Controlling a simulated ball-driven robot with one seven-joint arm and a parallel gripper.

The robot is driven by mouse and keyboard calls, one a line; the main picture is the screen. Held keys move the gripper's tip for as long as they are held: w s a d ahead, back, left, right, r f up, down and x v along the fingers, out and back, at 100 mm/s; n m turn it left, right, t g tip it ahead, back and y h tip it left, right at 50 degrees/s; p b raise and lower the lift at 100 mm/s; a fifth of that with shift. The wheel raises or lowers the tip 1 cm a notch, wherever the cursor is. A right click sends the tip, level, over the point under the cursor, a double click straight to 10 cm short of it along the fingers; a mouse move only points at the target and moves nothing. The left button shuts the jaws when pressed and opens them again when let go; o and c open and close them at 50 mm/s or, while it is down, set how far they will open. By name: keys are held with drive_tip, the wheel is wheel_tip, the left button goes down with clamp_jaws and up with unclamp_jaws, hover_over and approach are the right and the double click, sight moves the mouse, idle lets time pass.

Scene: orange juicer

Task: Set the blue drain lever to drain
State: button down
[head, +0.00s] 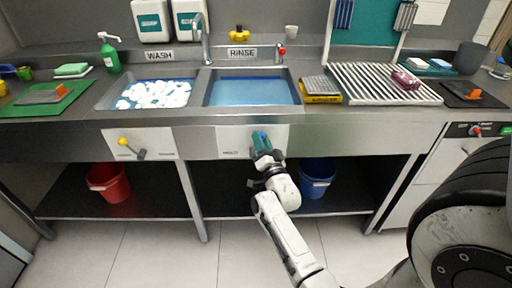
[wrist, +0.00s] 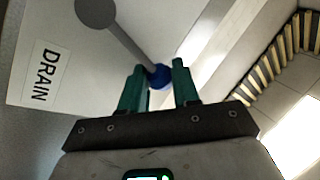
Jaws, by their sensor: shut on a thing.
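My gripper (head: 262,143) is at the white panel (head: 277,140) under the rinse sink in the head view. In the wrist view, its green fingers (wrist: 160,84) are shut on the blue knob (wrist: 159,73) at the end of the drain lever. The lever's grey rod (wrist: 130,42) runs from a round grey pivot (wrist: 96,12) at the upper left down to the knob. The DRAIN label (wrist: 45,74) is on the panel left of the rod, and the rod does not point at it. In the head view, my gripper hides most of the lever.
The rinse sink (head: 212,102) holds blue water (head: 250,92). A yellow-knobbed lever (head: 124,143) is on the panel under the wash sink. A blue bucket (head: 317,180) and a red bucket (head: 108,184) stand on the lower shelf. The counter's front edge (head: 330,117) is above my gripper.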

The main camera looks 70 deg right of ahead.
drive_tip(key=shift+s+d+f+m+g+h+b, duration=0.15)
drive_tip(key=shift+s+f+m+h+b, duration=0.2)
drive_tip(key=shift+m, duration=0.5)
drive_tip(key=shift+s+d+f+m+g+h+b, duration=0.15)
drive_tip(key=shift+s+m+h+b, duration=0.3)
drive_tip(key=shift+m, duration=0.4)
drive_tip(key=c, duration=0.8)
unclamp_jaws()
drive_tip(key=shift+r, duration=0.1)
drive_tip(key=v, duration=1)
drive_tip(key=shift+s+a, duration=0.2)
drive_tip(key=shift+a, duration=0.15)
